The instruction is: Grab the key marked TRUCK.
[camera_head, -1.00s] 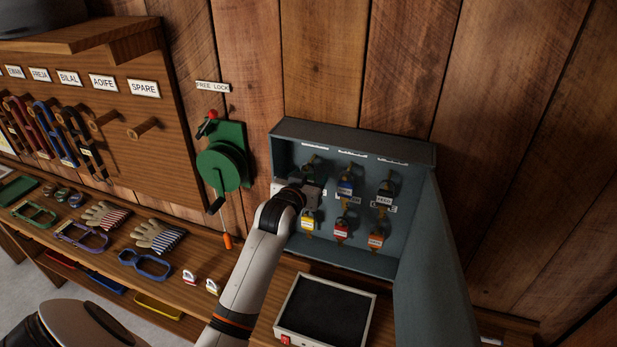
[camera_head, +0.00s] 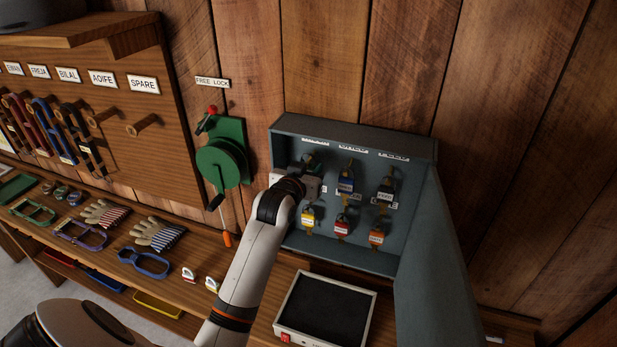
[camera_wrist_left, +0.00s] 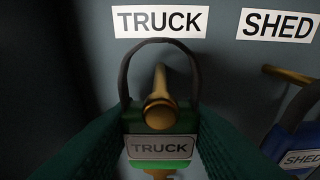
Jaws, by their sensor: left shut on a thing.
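The TRUCK key has a green tag (camera_wrist_left: 160,148) with a dark loop, under the TRUCK label (camera_wrist_left: 160,22) in the left wrist view. The loop is around a brass peg (camera_wrist_left: 158,105), whose end stands in front of the tag's top. My left gripper (camera_wrist_left: 160,140) is shut on the tag, with a dark green finger on each side. In the head view my left gripper (camera_head: 312,187) reaches into the open key cabinet (camera_head: 350,122) at its upper left and partly hides the key. My right gripper is not in view.
A blue SHED key (camera_wrist_left: 298,150) hangs close on the right, and a yellow-tagged key (camera_head: 308,218) hangs below. Other keys hang further right. The cabinet door (camera_head: 430,265) stands open at right. A black-topped tray (camera_head: 326,310) sits on the bench below.

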